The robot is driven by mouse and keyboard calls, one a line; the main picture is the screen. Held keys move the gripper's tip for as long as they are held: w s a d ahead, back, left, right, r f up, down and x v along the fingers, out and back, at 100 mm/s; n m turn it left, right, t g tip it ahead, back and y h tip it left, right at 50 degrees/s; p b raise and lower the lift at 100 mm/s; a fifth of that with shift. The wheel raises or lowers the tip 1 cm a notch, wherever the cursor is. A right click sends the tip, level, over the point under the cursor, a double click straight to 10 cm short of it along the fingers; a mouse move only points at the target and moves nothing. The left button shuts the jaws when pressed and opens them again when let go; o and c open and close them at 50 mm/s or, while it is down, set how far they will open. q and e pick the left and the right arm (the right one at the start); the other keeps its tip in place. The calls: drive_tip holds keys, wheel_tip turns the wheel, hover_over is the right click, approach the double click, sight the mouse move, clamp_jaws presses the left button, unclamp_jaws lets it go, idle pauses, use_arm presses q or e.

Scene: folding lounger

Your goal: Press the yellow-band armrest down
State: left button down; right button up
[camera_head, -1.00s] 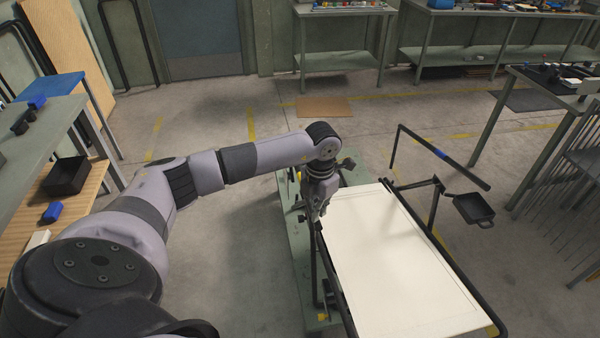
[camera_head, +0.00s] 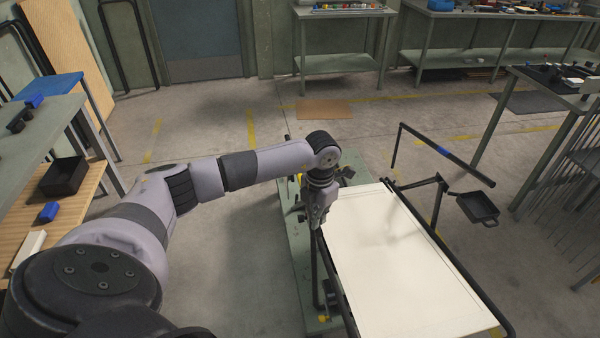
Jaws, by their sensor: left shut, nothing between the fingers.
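The folding lounger has a cream panel (camera_head: 400,262) in a black frame. My left gripper (camera_head: 320,223) is shut and empty, pointing down at the panel's far left corner. Its tips are at or just above the upper end of a black bar (camera_head: 337,285) along the lounger's left side; I cannot tell if they touch. This bar may be the yellow-band armrest, but no yellow band shows clearly on it, and the gripper hides its upper end. The opposite armrest (camera_head: 470,170), with a blue band (camera_head: 443,151), stands raised on the right. My right gripper is not in view.
A green platform (camera_head: 290,245) lies under the lounger. A black tray (camera_head: 478,207) sits beside its right side. Workbenches stand at the left, the back (camera_head: 345,68) and the right. The floor between the lounger and the back bench is mostly clear.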

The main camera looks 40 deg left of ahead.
use_arm(q)
drive_tip(key=shift+f+b, duration=1)
drive_tip(key=shift+f, duration=0.45)
drive_tip(key=shift+r+p, duration=2.35)
drive_tip(key=shift+r, duration=1.25)
